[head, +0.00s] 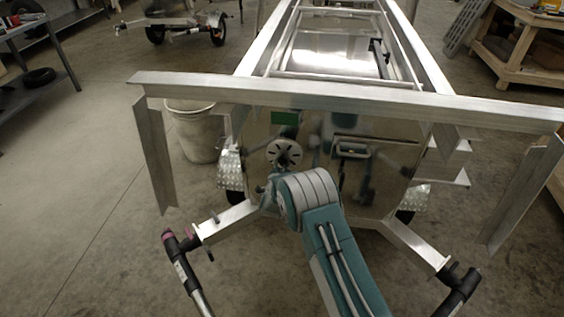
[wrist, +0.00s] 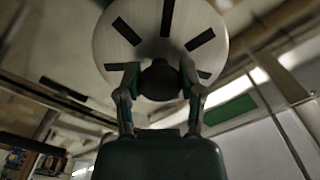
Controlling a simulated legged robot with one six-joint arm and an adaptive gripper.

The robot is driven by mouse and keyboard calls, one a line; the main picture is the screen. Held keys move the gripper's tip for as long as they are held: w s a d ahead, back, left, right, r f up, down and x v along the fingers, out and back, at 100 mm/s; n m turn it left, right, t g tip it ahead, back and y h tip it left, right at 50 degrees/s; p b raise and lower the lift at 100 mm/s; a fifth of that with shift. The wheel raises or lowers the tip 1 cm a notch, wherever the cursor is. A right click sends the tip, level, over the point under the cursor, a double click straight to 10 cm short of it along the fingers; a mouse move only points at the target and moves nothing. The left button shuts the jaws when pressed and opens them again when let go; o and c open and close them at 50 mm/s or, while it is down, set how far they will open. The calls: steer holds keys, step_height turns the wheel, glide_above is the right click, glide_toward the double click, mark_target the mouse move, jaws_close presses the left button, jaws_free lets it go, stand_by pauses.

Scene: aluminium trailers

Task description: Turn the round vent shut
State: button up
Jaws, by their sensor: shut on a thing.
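The round vent (head: 285,152) is a pale disc on the shiny front panel of the trailer. In the wrist view the vent (wrist: 150,28) fills the upper middle, with several dark slots spread around its face and a dark knob (wrist: 160,80) at its centre. My gripper (wrist: 160,74) has one finger on each side of the knob and is shut on it. In the head view my arm comes up from below, and its end is just below and left of the vent; the fingers are hard to make out there.
An aluminium crossbar (head: 340,100) spans the trailer above the vent, with posts hanging at both ends. A green label (head: 286,118) sits above the vent and a latch (head: 352,151) to its right. A grey bin (head: 195,130) stands behind left. Open floor lies left.

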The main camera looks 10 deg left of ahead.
steer(key=m, duration=0.4)
steer(key=shift+d+m, duration=0.1)
steer(key=shift+m, duration=1.5)
steer(key=o, duration=1.2)
steer(key=shift+d, duration=0.1)
steer(key=shift+s+a, duration=0.2)
steer(key=shift+s, duration=0.2)
steer(key=s, duration=1.1)
steer(key=shift+d+f, duration=0.1)
